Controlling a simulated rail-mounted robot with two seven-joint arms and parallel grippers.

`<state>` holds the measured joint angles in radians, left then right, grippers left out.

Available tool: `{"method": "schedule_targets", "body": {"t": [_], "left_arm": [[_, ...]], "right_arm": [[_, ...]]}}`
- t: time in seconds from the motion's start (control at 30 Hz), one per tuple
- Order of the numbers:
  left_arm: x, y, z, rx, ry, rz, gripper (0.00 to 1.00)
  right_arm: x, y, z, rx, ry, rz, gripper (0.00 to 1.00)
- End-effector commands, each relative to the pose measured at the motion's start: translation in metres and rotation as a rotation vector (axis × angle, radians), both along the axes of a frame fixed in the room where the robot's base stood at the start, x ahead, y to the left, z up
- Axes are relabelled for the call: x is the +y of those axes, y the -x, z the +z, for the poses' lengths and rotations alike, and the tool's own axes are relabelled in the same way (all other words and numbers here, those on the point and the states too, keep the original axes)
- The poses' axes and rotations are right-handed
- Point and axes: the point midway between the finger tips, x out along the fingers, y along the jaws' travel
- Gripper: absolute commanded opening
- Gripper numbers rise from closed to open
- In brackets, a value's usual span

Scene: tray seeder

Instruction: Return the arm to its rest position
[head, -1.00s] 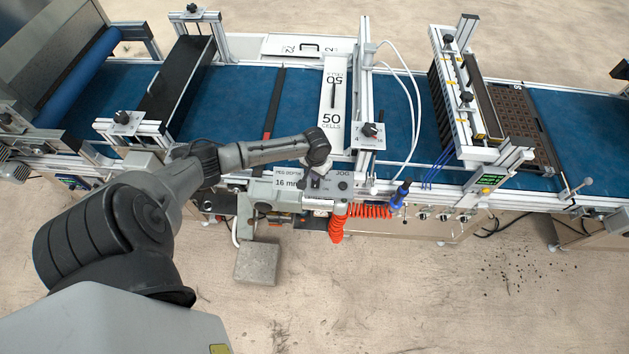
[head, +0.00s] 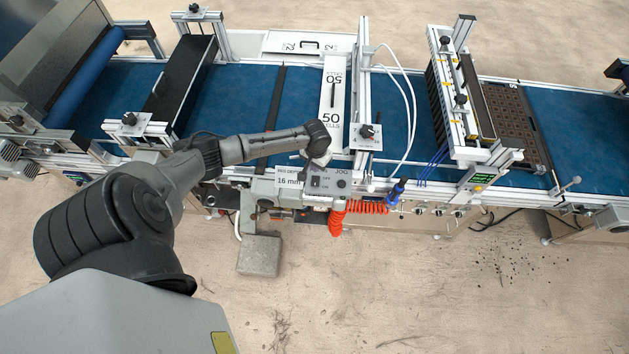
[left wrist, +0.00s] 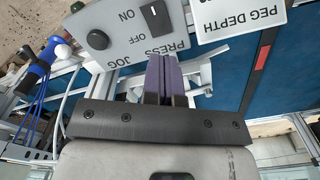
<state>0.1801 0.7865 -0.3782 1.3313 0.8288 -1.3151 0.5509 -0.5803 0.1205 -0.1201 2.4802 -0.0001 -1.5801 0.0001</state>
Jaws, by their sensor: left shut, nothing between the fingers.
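My left arm reaches in from the left in the head view. Its gripper (head: 319,161) is just above the control panel (head: 329,190) at the machine's front edge. In the left wrist view the two purple-padded fingers (left wrist: 165,78) are together with nothing between them. The panel's PRESS JOG face (left wrist: 130,60), with a black knob (left wrist: 97,40) and an ON/OFF rocker switch (left wrist: 155,17), lies just beyond the fingertips. I cannot tell the exact gap. My right gripper is not in view.
The blue-belt conveyor (head: 230,98) spans the back, with upright frames and a 50 CELLS plate (head: 332,100). A coiled red hose (head: 365,207) hangs beside the panel. A grey block (head: 259,255) lies on the floor in front. The floor in front is mostly open.

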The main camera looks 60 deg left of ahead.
Motion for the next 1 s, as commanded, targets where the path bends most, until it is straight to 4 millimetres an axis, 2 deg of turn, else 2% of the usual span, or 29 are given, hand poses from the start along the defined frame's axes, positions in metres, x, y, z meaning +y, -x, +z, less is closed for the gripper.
{"method": "schedule_targets", "body": {"t": [0.47,0.67,0.77,0.87,0.97,1.0], "left_arm": [[0.0,0.0,0.0,0.0,0.0,-0.012,0.0],[0.006,0.006,0.0,0.04,-0.036,-0.175,0.0],[0.002,-0.003,0.02,0.036,-0.139,-0.373,0.0],[-0.01,-0.019,0.05,-0.011,-0.235,-0.527,0.0],[-0.037,-0.037,0.084,-0.088,-0.32,-0.656,0.0],[-0.051,-0.044,0.099,-0.129,-0.351,-0.703,0.0]], "right_arm": [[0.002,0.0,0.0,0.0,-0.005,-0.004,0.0],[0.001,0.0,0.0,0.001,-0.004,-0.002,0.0],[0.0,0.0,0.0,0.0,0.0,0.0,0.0],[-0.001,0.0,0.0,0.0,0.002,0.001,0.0],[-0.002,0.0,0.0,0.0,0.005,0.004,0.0],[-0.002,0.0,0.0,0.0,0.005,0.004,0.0]]}}
